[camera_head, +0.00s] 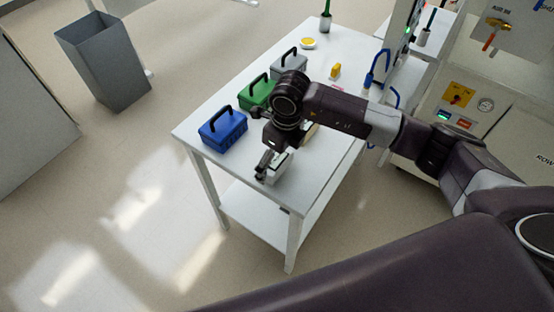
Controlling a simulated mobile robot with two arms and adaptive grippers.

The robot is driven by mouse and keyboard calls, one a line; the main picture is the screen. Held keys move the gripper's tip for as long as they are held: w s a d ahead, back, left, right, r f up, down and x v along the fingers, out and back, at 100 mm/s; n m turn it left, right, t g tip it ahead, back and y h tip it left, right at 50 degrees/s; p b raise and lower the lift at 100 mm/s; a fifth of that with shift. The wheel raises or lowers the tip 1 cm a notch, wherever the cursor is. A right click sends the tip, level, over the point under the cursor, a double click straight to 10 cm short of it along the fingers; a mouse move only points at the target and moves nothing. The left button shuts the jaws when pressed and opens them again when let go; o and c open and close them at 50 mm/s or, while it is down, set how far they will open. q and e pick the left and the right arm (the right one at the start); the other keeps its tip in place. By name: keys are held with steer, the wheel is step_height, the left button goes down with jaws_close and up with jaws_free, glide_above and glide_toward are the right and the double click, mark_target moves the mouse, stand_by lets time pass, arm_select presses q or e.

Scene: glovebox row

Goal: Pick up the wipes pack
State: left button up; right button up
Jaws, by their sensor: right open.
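My right gripper (268,165) is over the near end of the white table, pointing down, with its jaws open. A small whitish block (281,169), which looks like the wipes pack, is right at its fingers. The gripper and wrist cover part of the block, and I cannot tell whether the fingers touch it. My left gripper is out of view.
The white table (305,200) also bears a blue toolbox (223,131), a green toolbox (254,97), a grey toolbox (289,64), a yellow item (336,71) and a yellow-topped dish (308,43). A grey bin (104,62) stands on the floor at left.

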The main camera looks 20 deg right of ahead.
steer(key=shift+f, duration=0.25)
steer(key=c, duration=1.2)
steer(key=shift+w, duration=0.1)
steer(key=shift+c, duration=0.8)
steer(key=shift+r, duration=0.15)
